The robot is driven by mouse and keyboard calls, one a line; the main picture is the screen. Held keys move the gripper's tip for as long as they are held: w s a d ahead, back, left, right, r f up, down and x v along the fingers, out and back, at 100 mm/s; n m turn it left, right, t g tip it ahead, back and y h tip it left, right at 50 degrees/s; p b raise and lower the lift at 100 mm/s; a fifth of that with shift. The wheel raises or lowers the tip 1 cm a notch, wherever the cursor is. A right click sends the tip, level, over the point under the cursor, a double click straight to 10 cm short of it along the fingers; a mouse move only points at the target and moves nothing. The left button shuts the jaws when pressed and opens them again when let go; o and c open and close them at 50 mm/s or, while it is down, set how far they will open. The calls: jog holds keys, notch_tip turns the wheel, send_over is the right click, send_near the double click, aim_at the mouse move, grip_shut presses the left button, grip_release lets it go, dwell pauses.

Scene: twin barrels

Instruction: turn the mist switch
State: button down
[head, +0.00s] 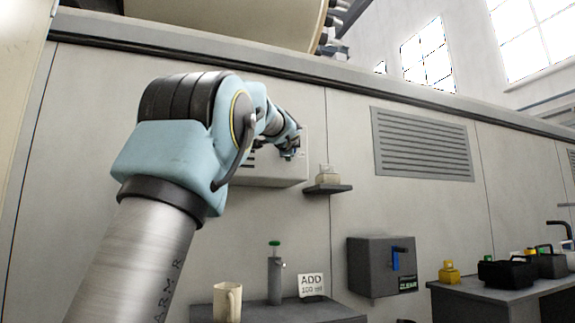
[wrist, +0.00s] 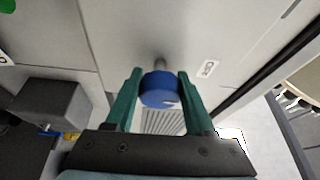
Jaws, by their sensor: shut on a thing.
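A round blue knob (wrist: 160,90) on a short metal stem sits on a pale panel (wrist: 205,35) in the wrist view; I take it to be the mist switch. My gripper (wrist: 159,72) has its two green fingers on either side of the knob and is shut on it. In the head view my gripper (head: 291,146) is at the front of a pale wall box (head: 275,172), and the knob is hidden there. A small label (wrist: 208,69) sits beside the knob; its text is too small to read surely.
A small ledge (head: 328,189) holds a pale item right of the wall box. Below stand a mug (head: 228,302), a green-topped bottle (head: 275,275) and an "ADD 100 ml" card (head: 311,285). A grey box (head: 370,268) with a blue lever is further right.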

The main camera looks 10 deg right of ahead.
jog(key=shift+n+b, duration=0.5)
jog(key=shift+b, duration=0.15)
jog(key=shift+c, duration=1.3)
grip_release()
jog(key=b+v, duration=0.5)
jog(key=v, duration=0.5)
jog(key=shift+s+f, duration=0.3)
jog(key=shift+s, duration=0.1)
jog(key=shift+a, duration=0.1)
